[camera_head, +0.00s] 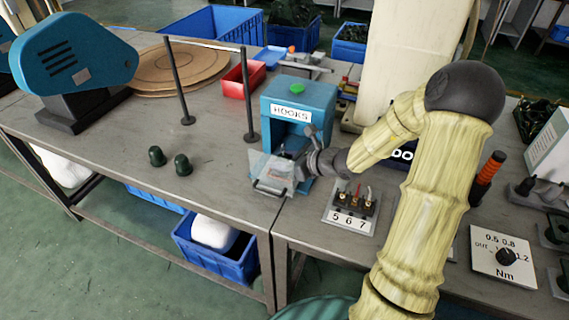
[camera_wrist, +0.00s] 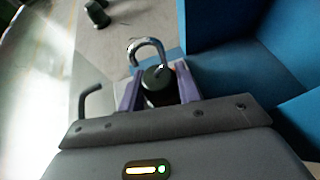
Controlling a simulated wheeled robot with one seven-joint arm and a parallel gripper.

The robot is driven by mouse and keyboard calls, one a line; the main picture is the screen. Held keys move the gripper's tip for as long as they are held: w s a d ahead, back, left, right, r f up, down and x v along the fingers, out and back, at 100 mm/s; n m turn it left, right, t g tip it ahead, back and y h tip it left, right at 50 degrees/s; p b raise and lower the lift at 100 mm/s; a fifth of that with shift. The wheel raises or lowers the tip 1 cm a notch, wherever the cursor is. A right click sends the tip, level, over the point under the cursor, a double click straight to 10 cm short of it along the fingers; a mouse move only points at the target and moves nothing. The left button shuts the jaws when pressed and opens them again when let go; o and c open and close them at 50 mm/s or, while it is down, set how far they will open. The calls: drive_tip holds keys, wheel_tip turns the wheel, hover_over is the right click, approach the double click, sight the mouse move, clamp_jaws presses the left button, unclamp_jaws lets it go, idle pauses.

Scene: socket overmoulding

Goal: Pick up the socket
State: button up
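A dark socket-like piece (camera_wrist: 158,84) with a rounded top sits between the two purple fingers of my gripper (camera_wrist: 160,97) in the wrist view. The fingers flank it closely, but I cannot tell whether they press on it. A curved metal hook or loop (camera_wrist: 146,48) shows just beyond it. In the head view my gripper (camera_head: 303,172) is at the front opening of the blue machine marked HOOKS (camera_head: 283,106), above a clear guard or tray (camera_head: 270,172). The piece between my fingers cannot be made out there.
Two dark green rounded pieces (camera_head: 157,156) (camera_head: 183,165) stand on the bench to the left. One also shows in the wrist view (camera_wrist: 97,14). A fixture marked 5 6 7 (camera_head: 350,218) is close on the right. The machine's blue walls (camera_wrist: 225,70) stand close beside my gripper.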

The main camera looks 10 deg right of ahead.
drive_tip(key=shift+c, duration=0.7)
drive_tip(key=shift+r, duration=0.15)
wheel_tip(320, 180, up, 18)
drive_tip(key=p, duration=0.5)
drive_tip(key=shift+p, duration=0.4)
